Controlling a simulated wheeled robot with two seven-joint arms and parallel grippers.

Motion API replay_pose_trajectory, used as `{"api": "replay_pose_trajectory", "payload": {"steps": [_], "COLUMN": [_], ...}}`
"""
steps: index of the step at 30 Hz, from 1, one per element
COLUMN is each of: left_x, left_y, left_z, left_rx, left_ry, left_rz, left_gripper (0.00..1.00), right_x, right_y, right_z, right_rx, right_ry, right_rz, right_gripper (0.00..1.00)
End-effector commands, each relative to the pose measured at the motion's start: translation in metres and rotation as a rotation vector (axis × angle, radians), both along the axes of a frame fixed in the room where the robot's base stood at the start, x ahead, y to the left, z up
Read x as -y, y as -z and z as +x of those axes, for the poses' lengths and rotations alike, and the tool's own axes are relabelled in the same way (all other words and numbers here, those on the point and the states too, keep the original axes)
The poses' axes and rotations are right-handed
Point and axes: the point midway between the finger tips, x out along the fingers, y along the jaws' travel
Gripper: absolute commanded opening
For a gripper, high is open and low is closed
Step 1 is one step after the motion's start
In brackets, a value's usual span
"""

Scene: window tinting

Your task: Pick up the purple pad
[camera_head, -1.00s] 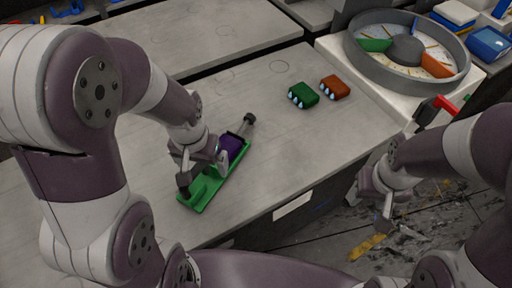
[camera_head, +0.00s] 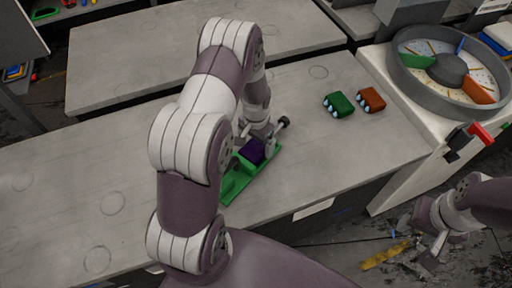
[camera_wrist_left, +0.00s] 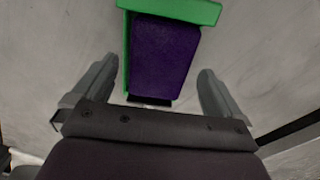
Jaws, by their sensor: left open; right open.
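The purple pad (camera_head: 253,151) sits in the green tray-like holder (camera_head: 264,172) on the grey table. In the left wrist view the pad (camera_wrist_left: 164,55) lies against the green holder (camera_wrist_left: 205,12), with its near end between my open fingers. My left gripper (camera_head: 256,142) is over the pad in the head view; the wrist view shows its two fingers (camera_wrist_left: 158,88) apart, one on each side of the pad, with gaps to it. My right gripper (camera_head: 432,247) is open and empty, off the table's front edge at the lower right.
A green block (camera_head: 339,105) and an orange block (camera_head: 371,100) lie further right. A round grey sorting tray (camera_head: 402,75) stands on a white cabinet. The table's left part is clear.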

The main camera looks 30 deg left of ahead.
Motion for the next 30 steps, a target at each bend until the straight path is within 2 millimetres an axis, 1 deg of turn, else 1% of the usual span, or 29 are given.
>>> {"api": "replay_pose_trajectory", "payload": {"steps": [1,4,10,11,12,14,15,16,17,18,25,28,30], "left_x": [0.000,0.000,0.000,0.000,0.000,0.000,0.000,0.000,0.000,0.000,0.000,0.000,0.000], "left_y": [0.007,0.016,0.017,0.017,0.017,0.017,0.017,0.017,0.017,0.016,0.014,0.006,-0.005], "left_z": [-0.001,-0.001,0.000,0.000,0.000,0.000,0.000,0.000,0.000,0.000,0.000,0.001,0.001], "left_rx": [-0.002,-0.001,0.001,0.001,0.001,0.001,0.001,0.001,0.001,0.001,0.002,0.005,0.005], "left_ry": [0.000,0.000,0.000,0.000,0.000,0.000,0.000,0.000,0.000,0.000,0.000,0.000,0.000], "left_rz": [-0.001,0.001,0.001,0.001,0.001,0.001,0.001,0.001,0.001,0.001,0.002,0.002,0.002], "left_gripper": [1.00,1.00,1.00,0.90,0.77,0.58,0.45,0.41,0.41,0.35,0.35,0.35,0.35], "right_x": [0.000,0.000,0.000,0.000,0.000,0.000,0.000,0.000,0.000,0.000,0.000,0.000,0.000], "right_y": [-0.002,-0.003,-0.002,-0.002,-0.002,-0.002,-0.002,-0.002,-0.002,-0.002,-0.001,0.001,0.004], "right_z": [0.000,0.000,0.000,0.000,0.000,0.000,0.000,0.000,0.000,0.000,0.000,0.000,0.000], "right_rx": [0.000,0.000,0.000,0.000,0.000,0.000,0.000,0.000,0.000,0.000,0.000,0.000,0.000], "right_ry": [0.000,0.000,0.000,0.000,0.000,0.000,0.000,0.000,0.000,0.000,0.000,0.000,0.000], "right_rz": [0.000,0.000,0.000,0.000,0.000,0.000,0.000,0.000,0.000,0.000,0.000,0.000,0.000], "right_gripper": [0.52,0.52,0.52,0.52,0.52,0.52,0.52,0.52,0.52,0.52,0.52,0.52,0.52]}}
